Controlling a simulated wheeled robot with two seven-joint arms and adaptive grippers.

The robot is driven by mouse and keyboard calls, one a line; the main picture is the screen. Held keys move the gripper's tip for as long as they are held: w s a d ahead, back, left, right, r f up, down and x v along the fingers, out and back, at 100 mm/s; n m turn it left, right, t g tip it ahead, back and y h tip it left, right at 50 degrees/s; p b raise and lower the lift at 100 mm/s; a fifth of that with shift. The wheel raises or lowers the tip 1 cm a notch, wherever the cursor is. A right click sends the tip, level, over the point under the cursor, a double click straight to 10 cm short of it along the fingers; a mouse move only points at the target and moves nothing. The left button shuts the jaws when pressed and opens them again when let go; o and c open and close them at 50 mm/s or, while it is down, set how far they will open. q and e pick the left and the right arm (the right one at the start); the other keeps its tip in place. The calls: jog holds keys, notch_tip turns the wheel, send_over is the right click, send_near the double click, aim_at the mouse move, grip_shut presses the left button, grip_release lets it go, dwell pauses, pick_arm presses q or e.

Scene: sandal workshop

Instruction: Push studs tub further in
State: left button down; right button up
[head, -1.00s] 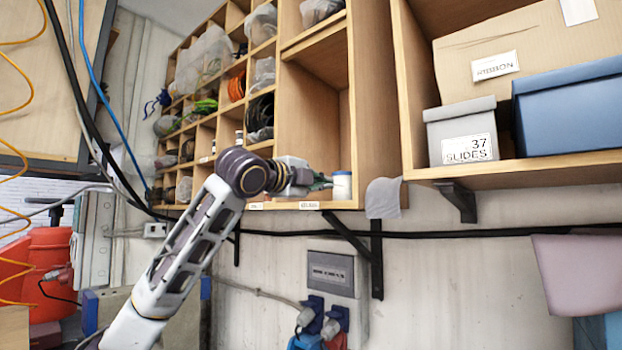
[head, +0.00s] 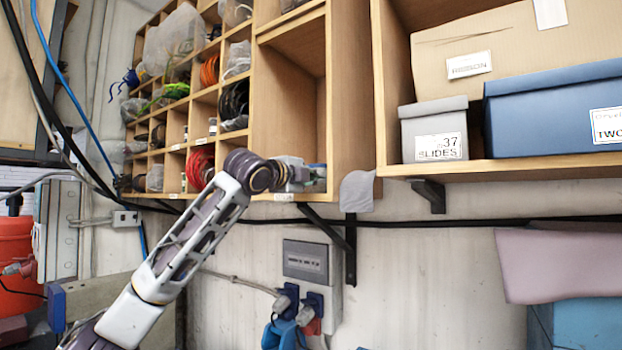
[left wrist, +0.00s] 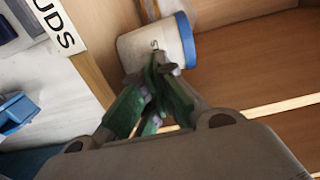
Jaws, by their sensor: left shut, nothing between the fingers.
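The studs tub (left wrist: 136,50) is a white tub with a blue lid, lying toward the right in the left wrist view. It is inside a wooden shelf compartment (head: 290,115). In the head view I cannot clearly make it out behind my gripper. My left gripper (head: 318,178) reaches into the bottom of that compartment. In the left wrist view its green fingers (left wrist: 158,66) are shut and empty, with tips at the tub's side. They look to be touching it, but I cannot be sure. My right gripper is out of view.
A label ending in "UDS" (left wrist: 62,28) is on the shelf's front edge. Pigeonholes to the left hold coils, including a red one (head: 200,168).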

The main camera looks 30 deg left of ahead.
pick_arm(q)
jog(key=shift+w, duration=0.55)
jog(key=shift+w+d, duration=0.25)
jog(key=shift+w, duration=1)
jog(key=shift+w+d, duration=0.2)
jog(key=shift+w, duration=1.05)
jog(key=shift+s+f, duration=0.1)
jog(key=shift+s, duration=0.05)
